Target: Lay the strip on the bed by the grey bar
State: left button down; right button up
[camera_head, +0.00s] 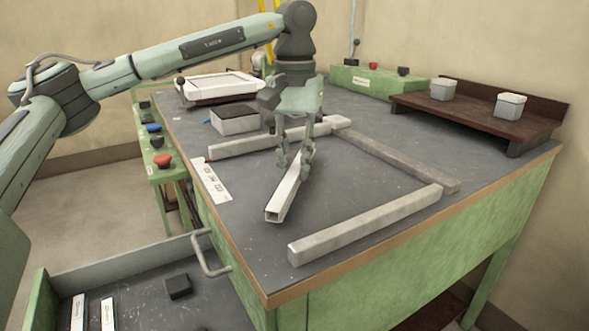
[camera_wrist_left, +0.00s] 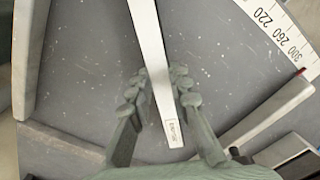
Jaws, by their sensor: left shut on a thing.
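The strip is a pale, square, hollow profile (camera_head: 285,196), and one open end faces the front of the bench. My left gripper (camera_head: 297,160) reaches down from above and is shut on the strip. In the left wrist view the strip (camera_wrist_left: 152,50) runs between both fingers (camera_wrist_left: 158,88), with a small printed label near its lower end. I cannot tell whether it touches the dark bed (camera_head: 245,200). Grey bars lie around it: one at the front right (camera_head: 365,225), one at the far right (camera_head: 395,158) and one behind on the left (camera_head: 240,145). My right gripper is not in view.
A white number scale (camera_head: 211,181) lies at the bench's left edge. A grey box (camera_head: 236,123) and a white-topped device (camera_head: 220,87) stand behind the left bar. A brown shelf with two cups (camera_head: 470,112) stands at the back right. An open drawer (camera_head: 150,300) juts out front left.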

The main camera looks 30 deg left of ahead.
pick_arm(q)
jog(key=shift+f, duration=0.75)
jog(key=shift+f, duration=0.2)
jog(key=c, duration=1.4)
grip_release()
jog(key=shift+r, duration=0.1)
